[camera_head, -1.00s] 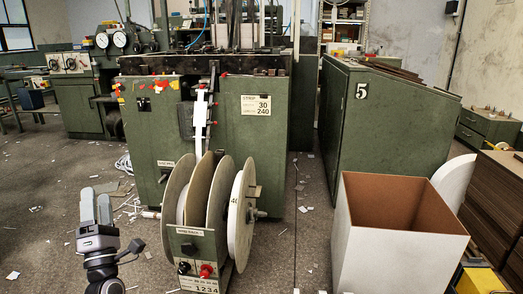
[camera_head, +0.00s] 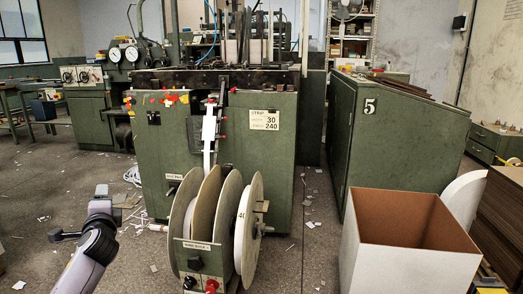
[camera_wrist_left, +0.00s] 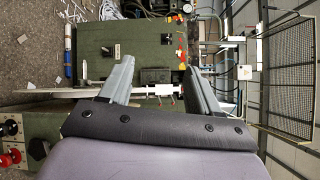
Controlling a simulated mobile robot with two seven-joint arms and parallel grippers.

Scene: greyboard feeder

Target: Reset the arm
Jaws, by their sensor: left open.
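My left arm (camera_head: 92,245) rises from the lower left in the head view, left of the reel feeder. Its gripper end is small and foreshortened there. In the left wrist view my left gripper (camera_wrist_left: 162,80) shows two grey fingers spread apart with nothing held between them. The green machine (camera_wrist_left: 130,45) lies beyond the fingers. My right gripper is in neither view.
The feeder with pale reel discs (camera_head: 203,222) stands before the green machine (camera_head: 270,165). An open white box (camera_head: 405,265) stands at the lower right, near a green cabinet (camera_head: 400,150). Paper scraps litter the floor (camera_head: 45,215).

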